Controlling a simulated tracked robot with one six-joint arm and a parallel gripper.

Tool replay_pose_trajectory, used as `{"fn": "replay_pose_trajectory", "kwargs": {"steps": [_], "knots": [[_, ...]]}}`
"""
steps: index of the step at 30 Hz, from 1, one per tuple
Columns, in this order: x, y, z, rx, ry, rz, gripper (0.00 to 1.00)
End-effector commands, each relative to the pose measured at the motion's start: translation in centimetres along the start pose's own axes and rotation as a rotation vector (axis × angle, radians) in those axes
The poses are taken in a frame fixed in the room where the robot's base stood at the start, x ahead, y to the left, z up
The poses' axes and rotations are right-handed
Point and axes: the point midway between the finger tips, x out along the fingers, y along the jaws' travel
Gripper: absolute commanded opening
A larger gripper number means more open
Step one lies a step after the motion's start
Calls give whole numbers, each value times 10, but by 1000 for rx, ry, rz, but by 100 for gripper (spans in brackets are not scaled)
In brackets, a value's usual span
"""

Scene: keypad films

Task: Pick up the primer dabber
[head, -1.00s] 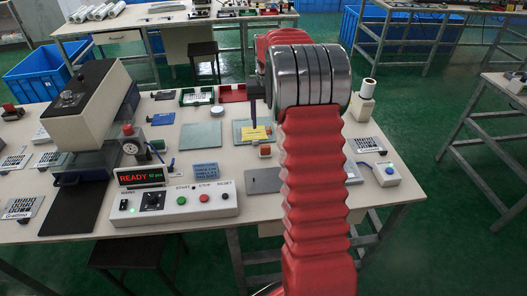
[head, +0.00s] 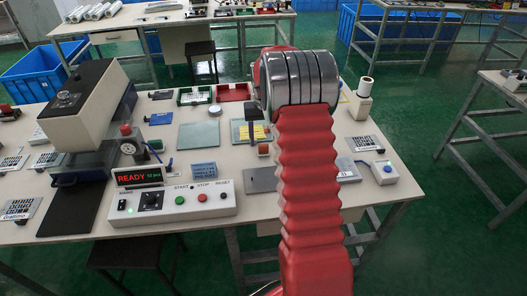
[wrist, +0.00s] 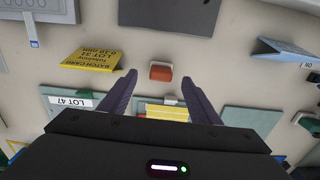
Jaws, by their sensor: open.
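A small block with a red top and pale sides, which looks like the primer dabber (wrist: 160,71), stands on the table. In the wrist view it is centred just beyond my fingertips. In the head view the red-topped block (head: 263,149) is just left of my arm, in front of the green plate. My gripper (wrist: 160,77) is open, with its two dark fingers spread and nothing held between them. In the head view my gripper's dark body (head: 248,112) shows left of the wrist, and its fingertips are hard to make out.
A yellow batch card (wrist: 92,60) lies left of the block in the wrist view. A dark grey plate (wrist: 170,12) lies beyond it, and a blue sign (wrist: 285,50) stands to the right. The control box (head: 172,204) is at the table's front. Bare tabletop surrounds the block.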

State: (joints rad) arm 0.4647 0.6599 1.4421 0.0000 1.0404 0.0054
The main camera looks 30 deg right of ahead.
Motion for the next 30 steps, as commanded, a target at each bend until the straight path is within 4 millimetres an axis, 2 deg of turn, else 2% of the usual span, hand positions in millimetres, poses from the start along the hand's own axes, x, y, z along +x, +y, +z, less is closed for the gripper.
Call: {"fn": "replay_pose_trajectory", "kwargs": {"steps": [11,22,30], "knots": [[3,-1,0,-1,0,0,57],[45,-3,0,-2,-1,0,57],[53,-3,0,-2,1,0,57]]}}
